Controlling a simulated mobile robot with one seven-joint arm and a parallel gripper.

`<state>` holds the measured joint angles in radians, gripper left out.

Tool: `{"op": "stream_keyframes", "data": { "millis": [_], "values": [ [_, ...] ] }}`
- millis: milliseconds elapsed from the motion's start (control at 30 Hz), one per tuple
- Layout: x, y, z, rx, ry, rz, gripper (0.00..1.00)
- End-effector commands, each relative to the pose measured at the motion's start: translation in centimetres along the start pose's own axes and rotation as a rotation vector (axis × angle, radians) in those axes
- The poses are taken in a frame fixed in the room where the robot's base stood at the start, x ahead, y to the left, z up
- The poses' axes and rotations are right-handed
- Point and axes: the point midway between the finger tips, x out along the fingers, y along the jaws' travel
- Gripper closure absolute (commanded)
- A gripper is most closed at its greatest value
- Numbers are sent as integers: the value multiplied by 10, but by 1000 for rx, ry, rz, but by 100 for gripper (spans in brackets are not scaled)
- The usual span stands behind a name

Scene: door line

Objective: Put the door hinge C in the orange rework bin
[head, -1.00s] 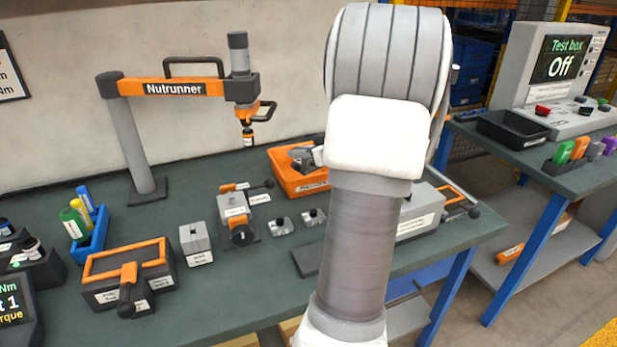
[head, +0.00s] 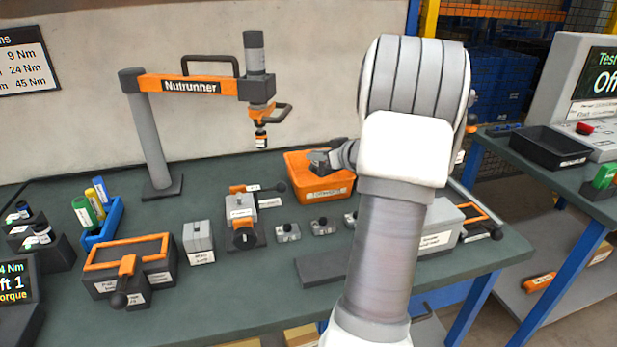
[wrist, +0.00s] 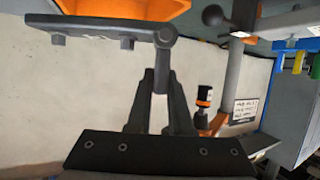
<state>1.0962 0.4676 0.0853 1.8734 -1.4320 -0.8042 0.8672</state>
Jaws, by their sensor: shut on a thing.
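The orange rework bin (head: 335,188) stands at the back of the bench in the head view, with a label on its front. A corner of the bin (wrist: 150,8) shows at the top of the wrist view. My gripper (wrist: 158,82) is shut on a dark grey door hinge (wrist: 95,27), holding it by its pin end. The hinge's flat leaf with studs sticks out to the left in the wrist view, apart from the fingers. In the head view my gripper (head: 320,158) is over the bin's opening; its letter cannot be read.
Small grey fittings (head: 288,232) and a clamp fixture (head: 241,220) sit in front of the bin. The nutrunner stand (head: 150,140) rises to the left, its tool hanging near the bin. A grey block (head: 435,235) is at right, partly behind my arm.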

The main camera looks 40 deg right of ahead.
Motion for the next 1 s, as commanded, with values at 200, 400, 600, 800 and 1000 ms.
{"op": "stream_keyframes", "data": {
  "millis": [200, 400, 600, 800, 1000],
  "values": [
    [56, 7, 10, -1, 3, -2, 100],
    [80, 11, 11, -2, 4, -1, 100],
    [87, 12, 22, 0, 2, 0, 100],
    [98, 12, 48, 1, 2, 0, 100],
    [98, 12, 48, -2, 3, 1, 100]
  ]
}}
